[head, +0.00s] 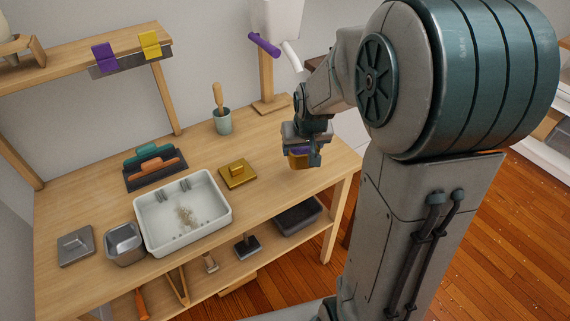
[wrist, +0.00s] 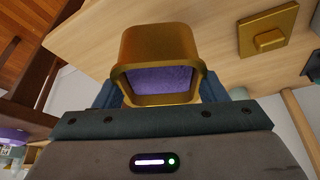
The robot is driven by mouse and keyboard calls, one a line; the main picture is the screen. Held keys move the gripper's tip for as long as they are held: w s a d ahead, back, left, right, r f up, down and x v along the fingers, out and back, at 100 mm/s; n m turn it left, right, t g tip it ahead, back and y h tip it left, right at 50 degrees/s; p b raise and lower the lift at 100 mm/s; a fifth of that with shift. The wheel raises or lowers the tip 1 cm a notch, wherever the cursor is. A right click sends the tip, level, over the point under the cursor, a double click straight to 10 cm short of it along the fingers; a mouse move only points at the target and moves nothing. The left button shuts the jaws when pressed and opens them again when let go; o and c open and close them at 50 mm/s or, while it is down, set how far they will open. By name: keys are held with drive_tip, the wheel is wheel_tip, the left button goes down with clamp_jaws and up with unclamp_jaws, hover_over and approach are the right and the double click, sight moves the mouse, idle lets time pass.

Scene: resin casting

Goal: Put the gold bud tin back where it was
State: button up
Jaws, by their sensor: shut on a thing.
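The gold bud tin (head: 299,162) is in my gripper (head: 303,157), over the right end of the wooden table. In the wrist view the tin (wrist: 160,45) sits between the two teal fingers, its open mouth facing the camera and purple stuff inside. My gripper is shut on it. It appears held above the tabletop; I cannot tell the exact gap. A square gold lid (head: 238,173) with a raised handle lies on the table to the left of the tin. It also shows in the wrist view (wrist: 249,45), apart from the tin.
A white basin (head: 220,225) stands left of the gold lid. A grey metal tin (head: 124,245) and grey lid (head: 75,246) are farther left. A green cup (head: 223,127) and a purple-handled press (head: 265,60) stand at the back. The tabletop right of the gold lid is clear.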

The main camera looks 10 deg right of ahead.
drive_tip(key=a+f, duration=0.1)
drive_tip(key=a, duration=0.1)
drive_tip(key=w+a+f, duration=0.1)
drive_tip(key=a, duration=0.1)
drive_tip(key=shift+w+f, duration=0.15)
drive_tip(key=shift+f, duration=0.25)
drive_tip(key=shift+f+b, duration=0.5)
drive_tip(key=shift+f, duration=1.4)
drive_tip(key=shift+f, duration=0.2)
drive_tip(key=o, duration=1.1)
